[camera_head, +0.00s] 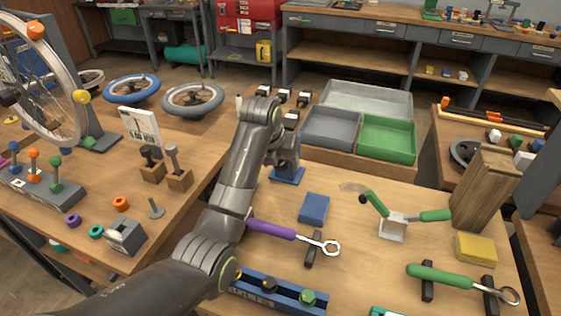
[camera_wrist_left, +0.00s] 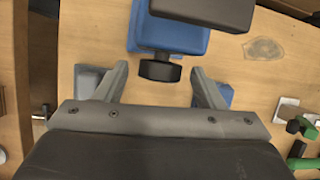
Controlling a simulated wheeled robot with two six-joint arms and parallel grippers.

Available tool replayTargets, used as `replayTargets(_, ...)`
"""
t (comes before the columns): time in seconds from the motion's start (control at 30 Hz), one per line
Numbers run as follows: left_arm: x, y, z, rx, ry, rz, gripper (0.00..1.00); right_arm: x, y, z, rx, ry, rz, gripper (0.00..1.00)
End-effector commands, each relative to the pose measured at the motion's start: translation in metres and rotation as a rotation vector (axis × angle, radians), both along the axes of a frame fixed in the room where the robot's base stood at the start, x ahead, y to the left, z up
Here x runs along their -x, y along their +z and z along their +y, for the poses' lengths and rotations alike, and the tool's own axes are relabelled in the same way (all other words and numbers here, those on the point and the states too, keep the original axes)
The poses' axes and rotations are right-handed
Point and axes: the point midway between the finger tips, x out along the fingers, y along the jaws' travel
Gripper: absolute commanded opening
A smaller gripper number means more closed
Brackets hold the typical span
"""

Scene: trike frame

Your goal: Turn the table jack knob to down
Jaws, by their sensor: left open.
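The table jack shows in the wrist view as a blue base (camera_wrist_left: 170,36) with a dark grey part over it and a black knob (camera_wrist_left: 160,70) facing me. In the head view its blue base (camera_head: 287,175) stands on the near table, partly covered by my left arm. My left gripper (camera_wrist_left: 159,72) is open, with one finger on each side of the knob and a visible gap on both sides. I cannot see it touching the knob. In the head view my left gripper is mostly hidden by its own arm. My right gripper is in neither view.
A blue block (camera_head: 314,208) lies close to the jack. A purple-handled wrench (camera_head: 272,230) lies in front of it. A green-handled clamp (camera_head: 392,228) stands to the right. Grey (camera_head: 332,128) and green (camera_head: 388,139) bins stand behind. Bare tabletop lies between block and clamp.

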Motion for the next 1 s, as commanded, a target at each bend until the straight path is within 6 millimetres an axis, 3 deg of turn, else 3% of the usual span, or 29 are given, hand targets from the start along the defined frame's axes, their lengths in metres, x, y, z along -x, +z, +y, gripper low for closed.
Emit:
replayTargets(0.1, 0.0, 0.0, 0.0, 0.0, 0.0, 0.0, 0.61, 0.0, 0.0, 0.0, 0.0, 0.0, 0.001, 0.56)
replayTargets(0.43, 0.0, 0.0, 0.0, 0.0, 0.0, 0.0, 0.18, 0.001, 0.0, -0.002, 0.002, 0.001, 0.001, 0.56)
replayTargets(0.77, 0.0, 0.002, 0.003, 0.054, 0.002, 0.02, 0.18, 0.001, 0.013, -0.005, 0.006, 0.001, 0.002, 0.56)
replayTargets(1.0, -0.001, 0.002, 0.006, 0.202, 0.003, 0.069, 0.18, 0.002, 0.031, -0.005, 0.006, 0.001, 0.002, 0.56)
